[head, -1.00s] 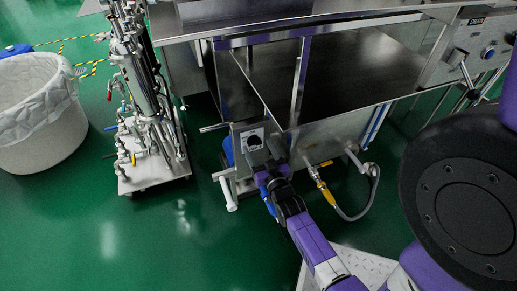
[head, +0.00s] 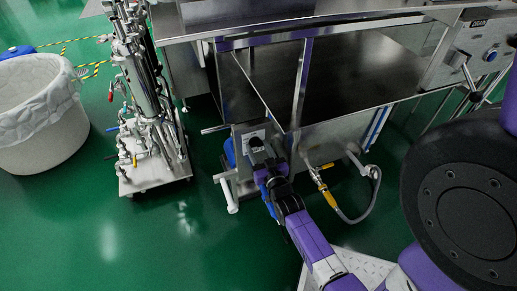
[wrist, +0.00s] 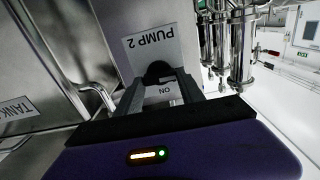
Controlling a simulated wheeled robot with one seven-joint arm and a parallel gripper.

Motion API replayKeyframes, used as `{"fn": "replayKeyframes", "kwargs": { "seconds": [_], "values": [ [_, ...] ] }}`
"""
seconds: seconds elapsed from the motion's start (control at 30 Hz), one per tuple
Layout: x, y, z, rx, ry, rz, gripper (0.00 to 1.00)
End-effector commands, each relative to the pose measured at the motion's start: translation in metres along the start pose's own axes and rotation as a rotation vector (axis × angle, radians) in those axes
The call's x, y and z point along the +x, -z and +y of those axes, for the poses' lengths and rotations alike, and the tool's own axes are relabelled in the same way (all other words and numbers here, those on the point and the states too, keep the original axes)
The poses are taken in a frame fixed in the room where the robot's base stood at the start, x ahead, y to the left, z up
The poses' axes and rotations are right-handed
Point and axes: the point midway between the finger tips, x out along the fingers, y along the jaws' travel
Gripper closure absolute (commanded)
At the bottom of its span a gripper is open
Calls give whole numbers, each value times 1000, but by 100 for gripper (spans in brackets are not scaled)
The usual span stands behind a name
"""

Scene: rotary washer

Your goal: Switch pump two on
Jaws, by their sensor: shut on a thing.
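The pump two panel (wrist: 148,45) is a light plate with an upside-down "PUMP 2" label in the wrist view. Its black rotary knob (wrist: 158,69) sits below that label. The word "ON" (wrist: 163,91) shows upside down between my fingers. My gripper (head: 259,152) is shut on the knob, with one finger on each side. In the head view the panel (head: 246,131) is on the front of a small unit at the washer's lower left. My gripper hides most of the knob there, and its pointer direction cannot be told.
A white handle (head: 228,193) sticks out below the panel. A hose with a yellow valve (head: 327,196) hangs to the right. A steel pipe stand (head: 150,110) and a lined white bin (head: 40,110) stand left. The green floor (head: 120,240) in front is clear.

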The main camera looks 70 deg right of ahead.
Motion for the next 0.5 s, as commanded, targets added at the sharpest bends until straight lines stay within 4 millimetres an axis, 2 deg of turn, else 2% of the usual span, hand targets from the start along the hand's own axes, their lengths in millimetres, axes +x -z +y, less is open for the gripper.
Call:
{"fn": "replayKeyframes", "kwargs": {
  "seconds": [0.27,0.5],
  "values": [
    [0,1,0,129,2,0,95],
    [0,0,0,339,3,-1,95]
  ]
}}
